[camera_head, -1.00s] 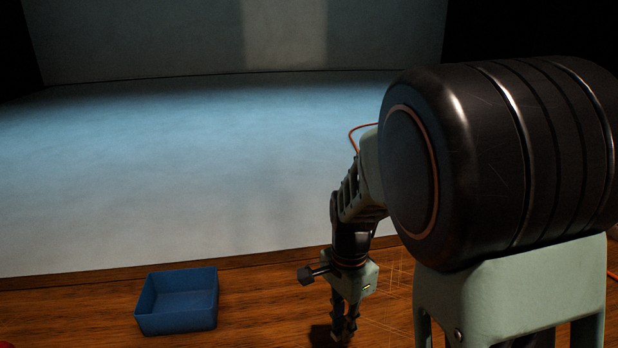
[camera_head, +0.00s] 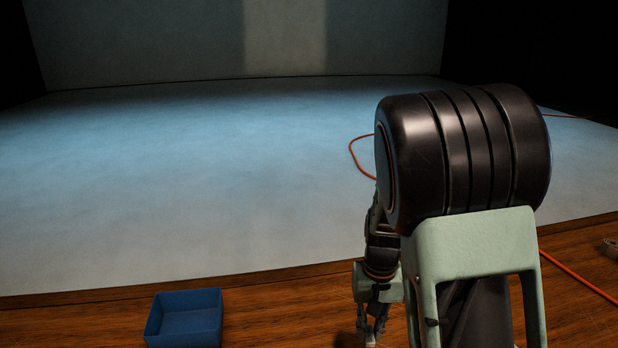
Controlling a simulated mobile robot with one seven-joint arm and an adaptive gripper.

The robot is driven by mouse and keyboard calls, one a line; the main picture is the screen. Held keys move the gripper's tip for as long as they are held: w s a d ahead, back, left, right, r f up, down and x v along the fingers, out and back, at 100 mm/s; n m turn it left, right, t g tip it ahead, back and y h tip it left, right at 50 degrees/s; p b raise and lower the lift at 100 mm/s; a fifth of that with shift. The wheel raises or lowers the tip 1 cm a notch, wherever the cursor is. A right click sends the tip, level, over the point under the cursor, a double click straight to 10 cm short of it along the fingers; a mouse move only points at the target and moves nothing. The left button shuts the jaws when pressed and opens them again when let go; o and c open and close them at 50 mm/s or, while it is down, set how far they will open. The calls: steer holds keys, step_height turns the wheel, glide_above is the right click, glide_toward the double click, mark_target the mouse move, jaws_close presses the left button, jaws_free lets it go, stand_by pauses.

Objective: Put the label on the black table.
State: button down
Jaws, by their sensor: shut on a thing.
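My gripper (camera_head: 372,330) points down at the bottom edge of the view, low over the wooden surface and right of the blue bin. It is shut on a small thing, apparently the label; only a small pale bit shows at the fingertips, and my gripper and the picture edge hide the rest. I cannot make out a black table in this view.
A blue open bin (camera_head: 153,325) stands on the wooden surface (camera_head: 270,310) left of my gripper. Bare wood lies between them. An orange cable (camera_head: 580,280) runs across the wood at the right. A wide pale surface (camera_head: 180,190) lies behind, clear apart from orange cable.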

steer(key=shift+d, duration=0.1)
stand_by(0.3)
steer(key=shift+a+f+b, duration=0.25)
steer(key=shift+f+b, duration=0.05)
steer(key=shift+b, duration=0.3)
steer(key=s+a+f+n+b, duration=0.2)
steer(key=a+f+b, duration=0.15)
steer(key=b, duration=0.85)
glide_above(328, 345)
steer(key=s, duration=0.1)
steer(key=shift+n, duration=0.3)
step_height(328, 345, down, 9)
steer(key=shift+r, duration=0.1)
steer(key=shift+w+f, duration=0.35)
steer(key=shift+f, duration=0.15)
steer(key=shift+w+f, duration=0.1)
steer(key=shift+f, duration=1.55)
